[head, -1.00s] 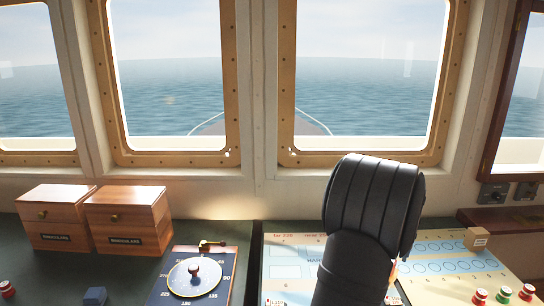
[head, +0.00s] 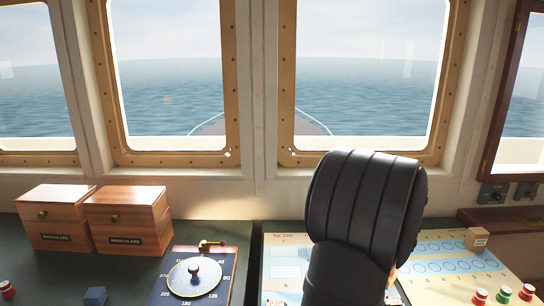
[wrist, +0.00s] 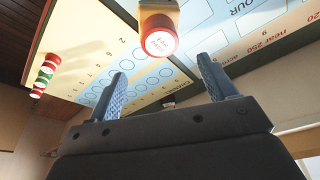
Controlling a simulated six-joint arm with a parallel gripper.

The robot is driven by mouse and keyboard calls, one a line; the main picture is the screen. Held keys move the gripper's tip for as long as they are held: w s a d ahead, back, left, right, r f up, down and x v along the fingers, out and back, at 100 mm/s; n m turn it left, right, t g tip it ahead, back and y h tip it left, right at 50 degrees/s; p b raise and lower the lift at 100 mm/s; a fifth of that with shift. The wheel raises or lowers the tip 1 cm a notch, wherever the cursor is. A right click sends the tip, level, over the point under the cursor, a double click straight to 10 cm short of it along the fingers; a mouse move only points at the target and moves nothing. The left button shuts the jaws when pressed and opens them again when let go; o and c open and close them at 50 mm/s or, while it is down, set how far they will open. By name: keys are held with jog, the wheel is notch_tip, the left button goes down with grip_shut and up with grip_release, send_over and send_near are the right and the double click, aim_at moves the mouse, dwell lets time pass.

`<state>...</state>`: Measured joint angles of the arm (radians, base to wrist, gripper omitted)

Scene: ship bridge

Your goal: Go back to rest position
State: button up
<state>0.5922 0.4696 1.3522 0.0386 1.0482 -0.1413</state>
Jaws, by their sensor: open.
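My arm (head: 365,215) rises in front of the chart panels in the head view and hides my gripper there. In the wrist view my gripper (wrist: 160,95) is open, with its two blue fingers apart and nothing between them. Beyond the fingertips is a red piece (wrist: 158,42) with a white labelled face, in front of a tan block-like thing. It appears apart from the fingers. A printed board (wrist: 130,80) with rows of circles lies behind it. The same board (head: 455,288) shows right of my arm in the head view.
Two wooden boxes (head: 52,215) (head: 127,220) stand at the left. A blue dial panel (head: 195,277) and a small blue block (head: 95,296) are in front. A tan block (head: 476,239) sits at the board's back right. Red and green pieces (head: 503,294) stand at the right front.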

jog(key=x, duration=1)
jog(key=shift+f, duration=0.4)
notch_tip(320, 180, up, 5)
jog(key=shift+d+f, duration=0.1)
jog(key=shift+d, duration=0.05)
jog(key=s+d+r, duration=0.5)
jog(key=s+r, duration=0.2)
jog(key=s, duration=0.3)
jog(key=w+a+f+n+y, duration=0.1)
jog(key=w+a+n, duration=0.3)
jog(key=a, duration=0.5)
jog(key=w+a+n, duration=0.1)
jog(key=w+a, duration=0.6)
jog(key=a, duration=0.1)
jog(key=w+a+f+n+y, duration=0.1)
jog(key=w+a+n, duration=0.3)
jog(key=a, duration=0.5)
jog(key=w+a+f+n, duration=0.1)
jog(key=a+n, duration=0.2)
jog(key=a, duration=1.1)
jog(key=w+a+f+n+y, duration=0.1)
jog(key=w+a+n, duration=0.1)
jog(key=a, duration=1.3)
jog(key=shift+n+g+y, duration=0.3)
jog(key=shift+n+g, duration=0.1)
jog(key=shift+n, duration=0.2)
